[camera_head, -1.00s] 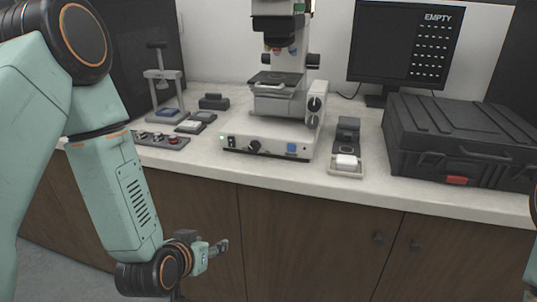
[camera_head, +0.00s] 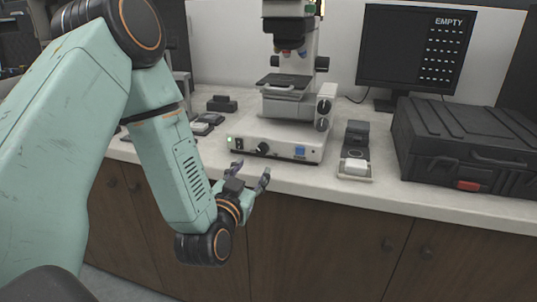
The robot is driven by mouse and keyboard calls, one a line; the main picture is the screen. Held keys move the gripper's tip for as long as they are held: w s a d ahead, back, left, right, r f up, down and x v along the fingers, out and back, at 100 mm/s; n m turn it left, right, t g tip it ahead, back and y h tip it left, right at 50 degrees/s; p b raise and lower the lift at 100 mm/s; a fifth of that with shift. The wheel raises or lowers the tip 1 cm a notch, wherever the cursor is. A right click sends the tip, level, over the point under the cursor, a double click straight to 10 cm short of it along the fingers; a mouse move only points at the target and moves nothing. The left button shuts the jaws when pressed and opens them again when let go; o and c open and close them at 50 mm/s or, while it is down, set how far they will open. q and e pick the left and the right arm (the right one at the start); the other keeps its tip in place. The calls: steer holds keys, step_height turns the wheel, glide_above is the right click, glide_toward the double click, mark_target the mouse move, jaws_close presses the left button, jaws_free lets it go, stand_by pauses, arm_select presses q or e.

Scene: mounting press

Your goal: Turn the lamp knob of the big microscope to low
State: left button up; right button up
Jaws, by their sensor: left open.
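The big microscope (camera_head: 290,95) stands on the white counter with its base facing me. On the front panel of the base (camera_head: 280,150) are a small green light at the left, a dark round knob (camera_head: 262,149) and a blue square (camera_head: 300,151). Which way the knob points is too small to tell. My left gripper (camera_head: 251,174) is open and empty, in front of the counter edge, just below and in front of the knob, apart from it. My right gripper is out of view.
A monitor (camera_head: 413,45) reading EMPTY stands behind. A black case (camera_head: 465,143) fills the right of the counter (camera_head: 390,192). A small device with a white roll (camera_head: 355,168) sits right of the microscope. Small dark items (camera_head: 207,122) lie left of it, partly behind my left arm.

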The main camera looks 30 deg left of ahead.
mark_target(261, 151)
arm_select(q)
steer(key=x, duration=0.2)
steer(key=b+x, duration=0.1)
steer(key=x, duration=0.4)
steer(key=shift+w+a+r, duration=0.25)
steer(key=shift+c, duration=0.4)
jaws_close()
